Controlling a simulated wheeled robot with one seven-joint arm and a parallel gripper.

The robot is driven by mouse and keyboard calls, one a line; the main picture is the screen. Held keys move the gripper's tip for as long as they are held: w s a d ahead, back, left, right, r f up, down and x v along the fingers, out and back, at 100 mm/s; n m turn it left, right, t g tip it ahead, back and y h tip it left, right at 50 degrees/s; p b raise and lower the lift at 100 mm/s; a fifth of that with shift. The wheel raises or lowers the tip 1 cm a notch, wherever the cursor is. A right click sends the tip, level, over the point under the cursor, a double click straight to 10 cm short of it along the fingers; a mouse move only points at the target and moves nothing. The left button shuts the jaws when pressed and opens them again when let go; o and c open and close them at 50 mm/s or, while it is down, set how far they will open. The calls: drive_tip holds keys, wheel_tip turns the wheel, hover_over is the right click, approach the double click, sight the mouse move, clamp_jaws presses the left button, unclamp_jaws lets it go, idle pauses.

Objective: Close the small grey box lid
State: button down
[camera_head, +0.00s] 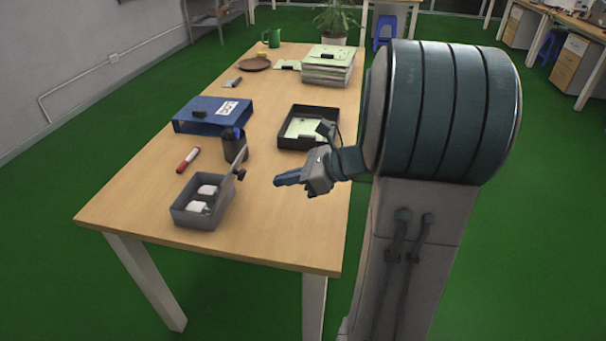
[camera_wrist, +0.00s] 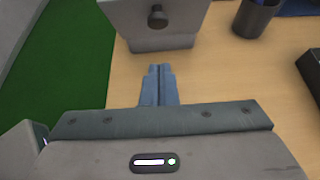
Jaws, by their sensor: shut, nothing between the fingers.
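The small grey box (camera_head: 192,219) stands near the front left of the wooden table, with two white items (camera_head: 201,199) inside. Its lid (camera_head: 239,162) is open, standing up from the box's right side. A dark knob (camera_head: 240,174) is on the lid's outer face. In the wrist view the lid (camera_wrist: 135,31) and knob (camera_wrist: 157,16) show at the top, beyond my fingertips. My gripper (camera_head: 279,179) is to the right of the lid, above the table, pointing left towards it. Its blue fingers (camera_wrist: 159,70) are together and empty, apart from the lid.
A dark pen cup (camera_head: 235,147) stands just behind the lid. A red marker (camera_head: 188,160) lies behind the box. A blue binder (camera_head: 212,114) and a black tray (camera_head: 292,142) are farther back. The table front right of the box is clear.

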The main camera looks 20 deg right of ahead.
drive_tip(key=w+a, duration=0.3)
drive_tip(key=a, duration=0.2)
drive_tip(key=shift+w+r, duration=0.15)
drive_tip(key=shift+w, duration=0.15)
drive_tip(key=shift+d+r, duration=0.1)
drive_tip(key=shift+r, duration=0.05)
